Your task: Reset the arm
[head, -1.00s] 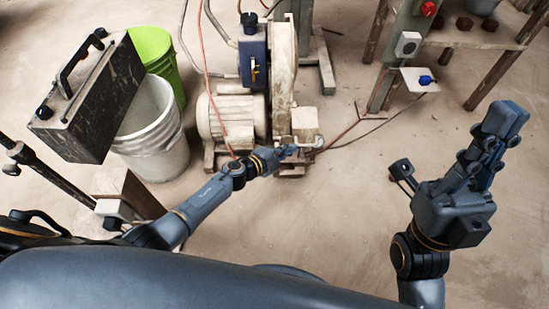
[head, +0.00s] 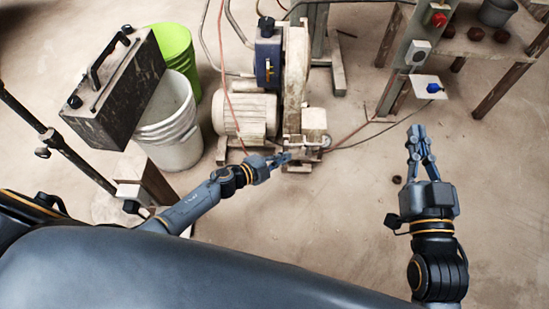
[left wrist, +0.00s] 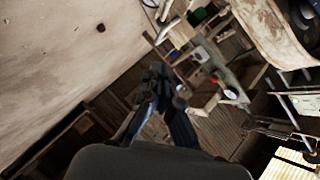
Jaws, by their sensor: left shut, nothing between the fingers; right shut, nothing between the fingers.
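My left gripper (head: 279,161) reaches in from the left in the head view. It is shut and empty, close in front of the foot of the grinder-like machine (head: 295,85); whether it touches the machine I cannot tell. It also shows dark and hard to make out in the left wrist view (left wrist: 160,88). My right gripper (head: 418,140) points up the picture at the right, over bare floor. Its fingers are together and hold nothing.
A white bucket (head: 170,135), a green bucket (head: 172,45) and a black toolbox (head: 115,90) stand left of the machine. A post with a red button (head: 439,19) and a wooden table (head: 470,45) are at the upper right.

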